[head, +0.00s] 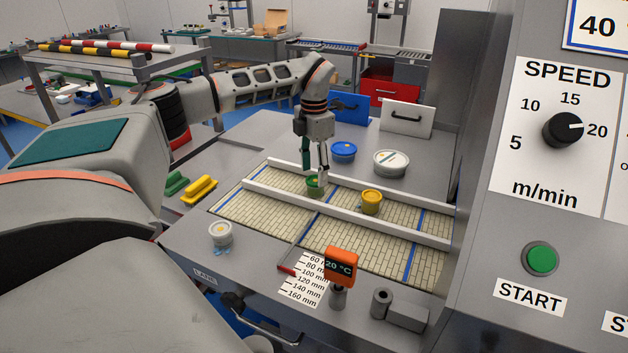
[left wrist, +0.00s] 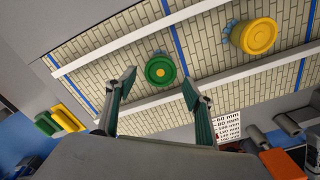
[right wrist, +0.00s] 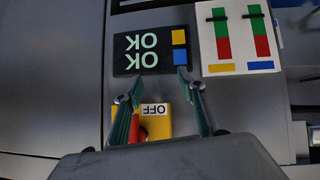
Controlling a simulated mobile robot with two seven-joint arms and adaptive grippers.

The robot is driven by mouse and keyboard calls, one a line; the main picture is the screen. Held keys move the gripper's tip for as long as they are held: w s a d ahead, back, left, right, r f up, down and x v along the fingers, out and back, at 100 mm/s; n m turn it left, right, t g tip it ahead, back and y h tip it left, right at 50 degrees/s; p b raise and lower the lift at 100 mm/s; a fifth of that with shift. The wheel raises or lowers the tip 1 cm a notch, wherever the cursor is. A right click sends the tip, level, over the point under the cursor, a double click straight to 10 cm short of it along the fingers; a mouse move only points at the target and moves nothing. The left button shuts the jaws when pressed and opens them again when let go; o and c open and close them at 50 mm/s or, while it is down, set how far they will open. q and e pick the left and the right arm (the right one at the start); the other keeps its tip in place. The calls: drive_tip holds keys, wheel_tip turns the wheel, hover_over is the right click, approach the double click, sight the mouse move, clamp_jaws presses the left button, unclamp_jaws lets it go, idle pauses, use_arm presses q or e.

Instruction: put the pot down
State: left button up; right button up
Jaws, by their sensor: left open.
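A small green pot (head: 314,187) stands on the tiled belt (head: 265,211), between the two pale guide rails. In the left wrist view the green pot (left wrist: 160,71) shows a round green top with a yellow centre. My left gripper (head: 314,175) points down at it from above. Its fingers are open, one on each side of the pot, with gaps to it in the left wrist view. A yellow pot (head: 371,202) stands on the belt to the right. My right gripper (right wrist: 157,87) is open and empty before a panel with OK signs.
A blue tub (head: 343,151) and a white tub (head: 390,163) stand behind the rear rail (head: 350,183). A small white tub (head: 220,234) is at the front left. The right wrist view shows a yellow OFF switch (right wrist: 155,120).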

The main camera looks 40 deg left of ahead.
sight(314, 180)
use_arm(q)
wheel_tip(314, 180, up, 8)
drive_tip(key=shift+s, duration=0.1)
idle(0.8)
